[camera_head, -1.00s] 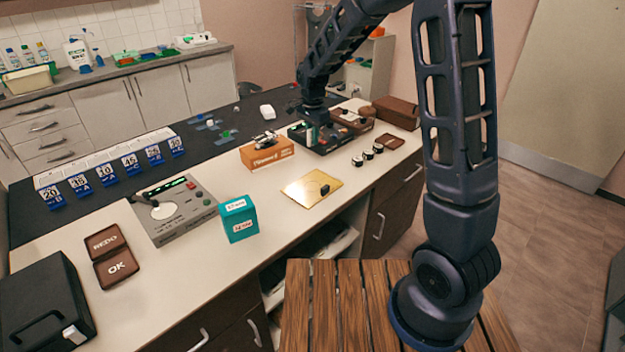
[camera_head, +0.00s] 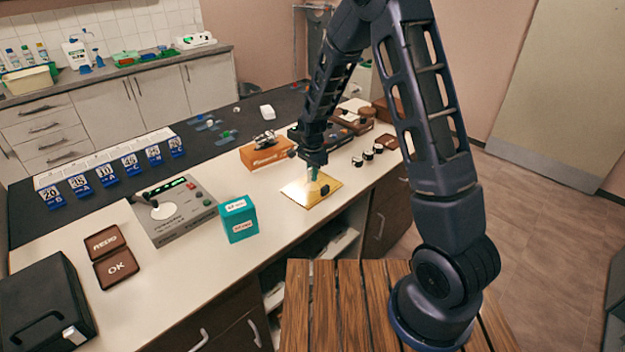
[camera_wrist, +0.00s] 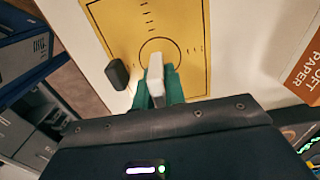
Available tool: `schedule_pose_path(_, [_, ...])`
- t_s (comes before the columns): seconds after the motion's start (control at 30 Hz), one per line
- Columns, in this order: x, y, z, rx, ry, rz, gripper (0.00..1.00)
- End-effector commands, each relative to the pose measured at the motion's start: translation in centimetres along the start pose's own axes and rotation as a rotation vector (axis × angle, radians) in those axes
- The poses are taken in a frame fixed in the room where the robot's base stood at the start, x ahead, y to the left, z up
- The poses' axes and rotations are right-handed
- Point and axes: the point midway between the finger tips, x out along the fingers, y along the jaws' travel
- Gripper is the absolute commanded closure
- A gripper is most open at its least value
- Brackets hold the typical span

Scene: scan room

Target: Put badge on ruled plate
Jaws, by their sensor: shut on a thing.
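The ruled plate (camera_head: 293,191) is a flat yellow sheet on the pale counter. In the wrist view the plate (camera_wrist: 108,28) shows ruler marks and a drawn circle. My gripper (camera_head: 313,174) is over the plate, pointing down. In the wrist view my gripper's green fingers (camera_wrist: 158,86) are shut on a small whitish piece, which I take for the badge (camera_wrist: 155,68). The badge's tip overlaps the circle in this view. I cannot tell whether it touches the plate. A small dark block (camera_wrist: 117,74) sits by the plate's edge; it also shows in the head view (camera_head: 325,190).
An orange box (camera_head: 266,155) stands behind the plate, and a teal box (camera_head: 238,219) stands to its left. Small round dark-sided items (camera_head: 368,155) are to the right.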

Motion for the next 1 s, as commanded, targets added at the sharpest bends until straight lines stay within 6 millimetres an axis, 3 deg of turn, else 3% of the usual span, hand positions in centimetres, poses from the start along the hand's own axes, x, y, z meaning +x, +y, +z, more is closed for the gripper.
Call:
schedule_pose_path(0.2, [2.5, 0.1, 0.0, 0.001, 0.000, 0.002, 1.00])
schedule_pose_path(0.57, [2.8, 0.0, 0.0, 0.000, 0.000, 0.001, 1.00])
schedule_pose_path(0.6, [2.8, 0.0, 0.0, 0.000, 0.000, 0.001, 0.86])
schedule_pose_path(0.7, [2.8, 0.0, 0.0, 0.000, 0.000, 0.001, 0.66])
schedule_pose_path(1.0, [2.7, 0.0, 0.0, 0.000, 0.000, 0.000, 0.66])
